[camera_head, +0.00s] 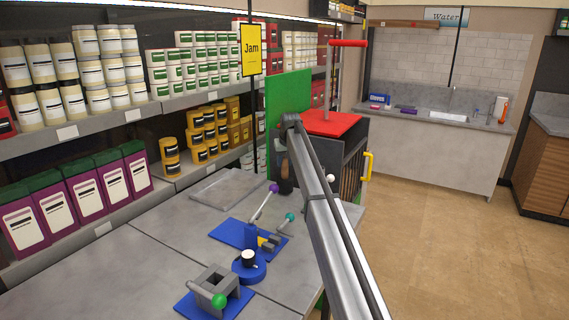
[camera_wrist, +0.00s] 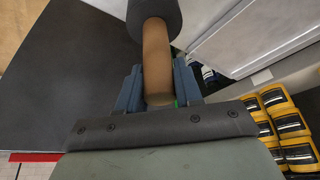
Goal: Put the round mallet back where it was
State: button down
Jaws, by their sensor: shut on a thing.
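The round mallet (camera_wrist: 157,52) has a brown cylindrical handle and a dark round head. In the wrist view the handle stands between the two blue-grey fingers of my gripper (camera_wrist: 158,88), which is shut on it. The head lies beyond the fingertips, at the top edge of the picture and partly cut off. In the head view my arm crosses the middle and hides most of the gripper. A small dark and brown shape shows just left of the arm, in front of the green panel; I cannot tell clearly which part it is.
The grey counter (camera_head: 150,255) bears a flat grey tray (camera_head: 222,192) and blue-based fixtures (camera_head: 222,232) with purple, green and white knobs. A red-topped cabinet with a green panel (camera_head: 288,105) stands behind my arm. Shelves of jars and yellow cans (camera_wrist: 290,122) line the left wall.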

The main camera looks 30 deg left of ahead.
jog(key=shift+f, duration=0.4)
jog(key=c, duration=0.8)
grip_release()
jog(key=shift+o, duration=0.2)
jog(key=v, duration=1.2)
jog(key=shift+w+d, duration=0.1)
